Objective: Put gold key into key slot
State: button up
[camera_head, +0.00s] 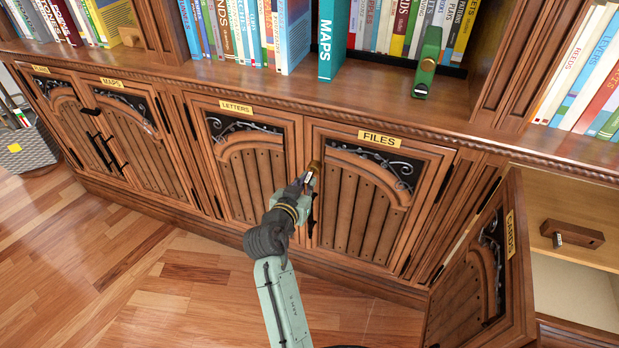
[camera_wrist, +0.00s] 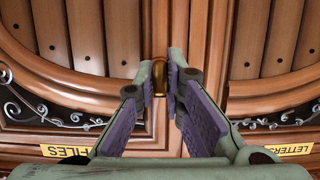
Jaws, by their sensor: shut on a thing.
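The key slot itself is not clearly visible.
The LETTERS door (camera_head: 245,165) is shut to the left. At the right a labelled door (camera_head: 470,285) hangs open, with a wooden block (camera_head: 572,234) on the shelf inside. A ledge with books and a green object (camera_head: 427,62) is above. The floor in front is mostly clear.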

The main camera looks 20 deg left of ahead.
jog(key=shift+s, duration=0.2)
grip_shut()
jog(key=shift+s+f, duration=0.15)
jog(key=shift+s, duration=0.15)
jog(key=shift+s+a+f+b, duration=0.15)
jog(key=shift+s+b, duration=0.4)
jog(key=shift+s, duration=1.5)
jog(key=shift+s, duration=0.25)
